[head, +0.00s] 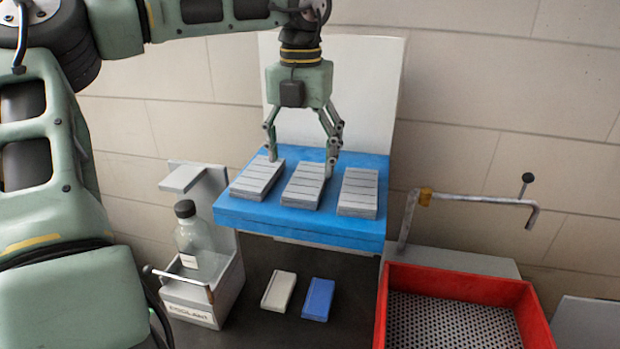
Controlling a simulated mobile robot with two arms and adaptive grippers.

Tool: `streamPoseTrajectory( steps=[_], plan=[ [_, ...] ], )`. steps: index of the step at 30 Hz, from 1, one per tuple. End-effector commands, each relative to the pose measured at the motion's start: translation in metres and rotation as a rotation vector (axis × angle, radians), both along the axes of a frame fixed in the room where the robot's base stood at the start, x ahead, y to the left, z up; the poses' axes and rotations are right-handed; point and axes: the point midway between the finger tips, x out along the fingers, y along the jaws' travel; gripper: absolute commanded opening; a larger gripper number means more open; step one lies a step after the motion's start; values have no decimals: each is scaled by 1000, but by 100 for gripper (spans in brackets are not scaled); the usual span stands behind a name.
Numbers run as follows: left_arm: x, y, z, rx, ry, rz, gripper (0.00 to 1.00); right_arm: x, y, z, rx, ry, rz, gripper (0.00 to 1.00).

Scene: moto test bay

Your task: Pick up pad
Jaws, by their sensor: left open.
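Three grey ribbed pads lie in a row on a blue platform (300,223): a left pad (257,179), a middle pad (303,186) and a right pad (358,191). My left gripper (301,168) points down from above, open. Its fingers are spread over the gap between the left and middle pads and the middle pad's far end. Its right fingertip is close to the middle pad's far right corner; I cannot tell if it touches. Nothing is held between the fingers. A white block (279,291) and a blue block (318,299) lie below on the dark surface. My right gripper is not in view.
A white upright panel (365,85) stands behind the platform. On the left, a clear bottle (196,238) with a dark cap stands in a grey holder (225,290). On the right are a red tray (455,281) with a perforated floor and a bent metal arm (480,199).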

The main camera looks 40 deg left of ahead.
Motion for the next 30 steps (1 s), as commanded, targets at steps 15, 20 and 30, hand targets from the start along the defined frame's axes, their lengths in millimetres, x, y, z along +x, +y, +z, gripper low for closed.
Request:
streamPoseTrajectory(
  steps=[15,20,30],
  plan=[
    [9,0,-45,0,-1,2,75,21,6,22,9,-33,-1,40],
    [9,0,-45,0,-1,2,68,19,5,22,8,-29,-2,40],
    [9,0,-45,0,-1,2,38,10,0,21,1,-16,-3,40]
  ],
)
